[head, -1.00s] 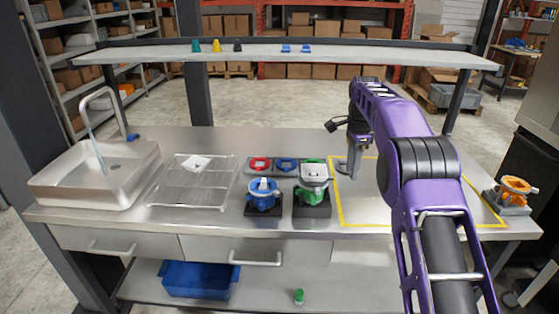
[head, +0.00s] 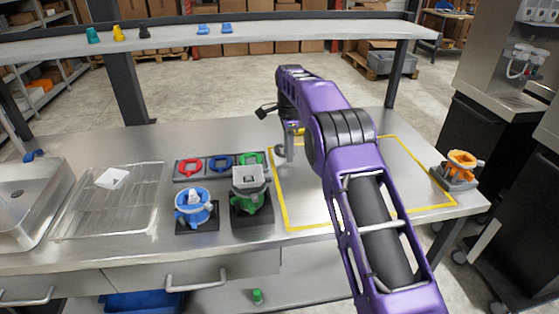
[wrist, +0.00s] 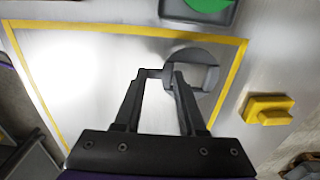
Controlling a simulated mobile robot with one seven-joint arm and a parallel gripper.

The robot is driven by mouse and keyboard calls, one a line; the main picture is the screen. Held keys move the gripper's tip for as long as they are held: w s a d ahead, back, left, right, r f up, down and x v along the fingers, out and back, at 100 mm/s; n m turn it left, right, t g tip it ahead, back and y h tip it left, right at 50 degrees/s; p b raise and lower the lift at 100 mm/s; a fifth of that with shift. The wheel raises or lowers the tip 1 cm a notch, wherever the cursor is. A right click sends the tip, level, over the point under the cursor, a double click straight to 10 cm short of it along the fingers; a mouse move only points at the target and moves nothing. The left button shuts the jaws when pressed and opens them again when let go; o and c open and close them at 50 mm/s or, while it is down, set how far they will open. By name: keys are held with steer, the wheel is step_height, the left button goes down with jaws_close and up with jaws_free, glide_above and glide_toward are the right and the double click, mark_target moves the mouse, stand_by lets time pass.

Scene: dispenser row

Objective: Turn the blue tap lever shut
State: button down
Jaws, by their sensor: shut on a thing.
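The blue tap lever (head: 33,155) shows small at the left of the head view, behind the steel sink (head: 18,225). The tap's spout is out of the picture. My gripper (head: 288,155) is far to the right of the lever, low over the yellow-outlined area of the counter. In the wrist view my gripper (wrist: 168,78) is shut on the edge or handle of a grey round cup-like thing (wrist: 205,62). The exact shape of that thing is partly hidden by the fingers.
A wire rack (head: 108,205), a blue dispenser (head: 194,207) and a green dispenser (head: 250,190) stand between sink and gripper. Behind them are coloured rings on a tray. An orange dispenser (head: 460,165) stands at the right end. A shelf (head: 240,38) spans the back.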

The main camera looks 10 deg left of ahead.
mark_target(288, 169)
steer(key=shift+f, duration=2)
steer(key=shift+f, duration=0.15)
steer(key=shift+c, duration=2.4)
jaws_free()
step_height(288, 169, up, 12)
steer(key=shift+c, duration=0.2)
